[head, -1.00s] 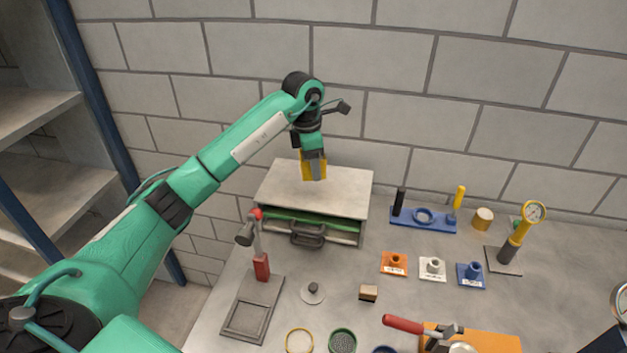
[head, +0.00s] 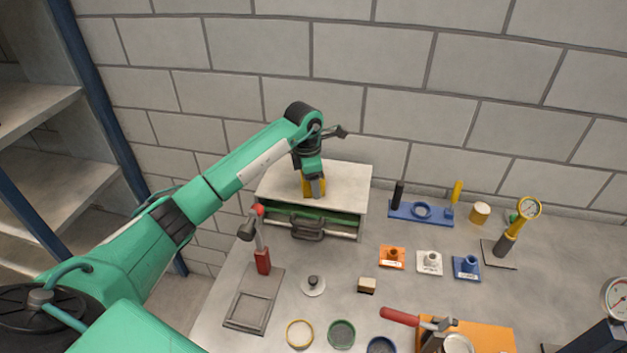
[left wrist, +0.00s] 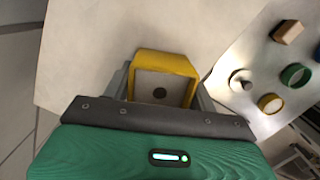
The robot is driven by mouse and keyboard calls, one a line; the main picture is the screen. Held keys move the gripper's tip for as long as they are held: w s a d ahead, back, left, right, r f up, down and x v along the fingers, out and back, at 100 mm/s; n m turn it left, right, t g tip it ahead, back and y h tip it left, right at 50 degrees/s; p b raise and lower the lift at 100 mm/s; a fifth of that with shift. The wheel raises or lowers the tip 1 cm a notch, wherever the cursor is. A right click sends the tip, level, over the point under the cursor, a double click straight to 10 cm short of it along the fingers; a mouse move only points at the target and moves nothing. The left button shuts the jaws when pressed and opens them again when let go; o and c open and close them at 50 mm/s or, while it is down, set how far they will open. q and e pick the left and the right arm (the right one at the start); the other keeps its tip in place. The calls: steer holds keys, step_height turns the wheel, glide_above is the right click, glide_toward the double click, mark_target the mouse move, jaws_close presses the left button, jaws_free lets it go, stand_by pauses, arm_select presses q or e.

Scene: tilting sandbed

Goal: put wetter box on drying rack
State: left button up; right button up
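A yellow box (head: 307,188) with a grey filling is between the fingers of my left gripper (head: 314,190). In the left wrist view, the yellow box (left wrist: 166,64) shows a dark round spot in its filling, with a grey finger of my left gripper (left wrist: 160,88) on each side. The box is low over, or on, the pale top of a cabinet (head: 345,180); I cannot tell if it touches. The cabinet front shows a green interior and a dark handle. I cannot tell which thing is the drying rack. My right gripper is not in view.
A red-handled stand (head: 262,260) is close in front of the cabinet. Several round dishes (head: 300,334), a small wooden block (head: 367,285) and a red-handled tool (head: 400,317) lie at the front. Orange, white and blue holders (head: 466,267) stand right. Free cabinet top surrounds the box.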

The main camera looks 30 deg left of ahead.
arm_select(q)
steer(key=o, duration=0.3)
steer(key=shift+r, duration=0.15)
steer(key=shift+r, duration=0.25)
steer(key=shift+s+a+r+b, duration=0.2)
steer(key=shift+r+b, duration=0.55)
steer(key=shift+r, duration=1.15)
steer(key=shift+s+a+r+b, duration=0.15)
steer(key=shift+r+b, duration=0.55)
steer(key=shift+r, duration=1.2)
steer(key=shift+s+a+r+b, duration=0.2)
steer(key=shift+r+b, duration=0.55)
steer(key=shift+r, duration=1.15)
